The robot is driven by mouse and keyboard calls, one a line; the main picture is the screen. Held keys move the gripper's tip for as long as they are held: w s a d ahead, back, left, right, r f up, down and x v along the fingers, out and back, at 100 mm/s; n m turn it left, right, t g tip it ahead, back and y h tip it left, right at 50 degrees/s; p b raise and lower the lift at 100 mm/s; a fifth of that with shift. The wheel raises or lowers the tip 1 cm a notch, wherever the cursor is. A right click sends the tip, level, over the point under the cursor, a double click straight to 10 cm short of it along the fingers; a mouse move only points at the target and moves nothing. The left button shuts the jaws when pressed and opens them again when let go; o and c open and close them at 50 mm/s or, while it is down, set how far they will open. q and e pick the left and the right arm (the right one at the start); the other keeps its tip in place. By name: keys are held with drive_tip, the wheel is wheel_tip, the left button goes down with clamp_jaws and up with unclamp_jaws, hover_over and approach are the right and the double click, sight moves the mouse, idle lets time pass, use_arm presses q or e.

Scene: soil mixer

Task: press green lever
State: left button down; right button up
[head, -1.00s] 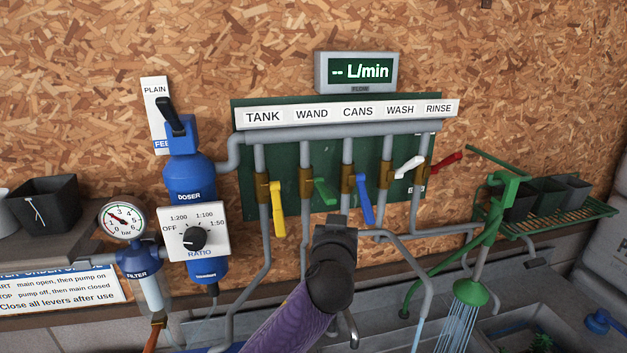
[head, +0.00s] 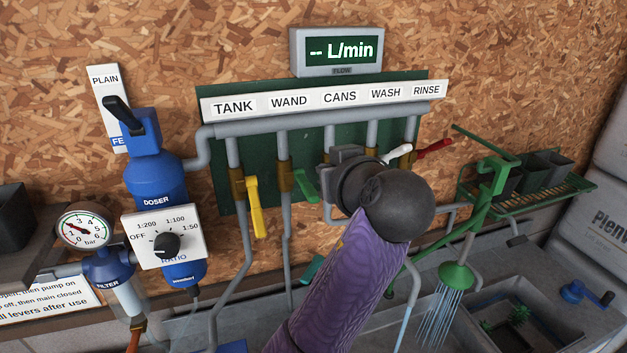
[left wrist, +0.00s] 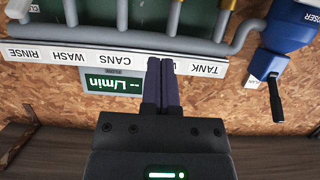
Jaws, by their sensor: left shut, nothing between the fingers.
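The green lever (head: 306,186) hangs at a slant on the pipe below the WAND label (head: 289,102), just left of my arm in the head view. My left gripper (left wrist: 162,84) is shut and empty, its two dark fingers pressed together in front of the WAND label in the left wrist view, which is upside down. In the head view my wrist covers the fingertips. I cannot tell whether they touch anything. I cannot make out the green lever in the left wrist view. My right gripper is in neither view.
A yellow lever (head: 255,207) hangs to the left under TANK. A white lever (head: 397,154) and a red lever (head: 434,148) are to the right. The blue doser (head: 155,185) stands at left. The flow display (head: 340,50) reads "-- L/min". A green shower head (head: 456,277) runs water at right.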

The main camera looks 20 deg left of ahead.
use_arm(q)
drive_tip(key=p, duration=0.2)
hover_over(313, 193)
wheel_tip(313, 193, down, 2)
drive_tip(key=shift+d+f+p, duration=0.1)
drive_tip(key=shift+f+p, duration=0.3)
drive_tip(key=shift+f, duration=1.85)
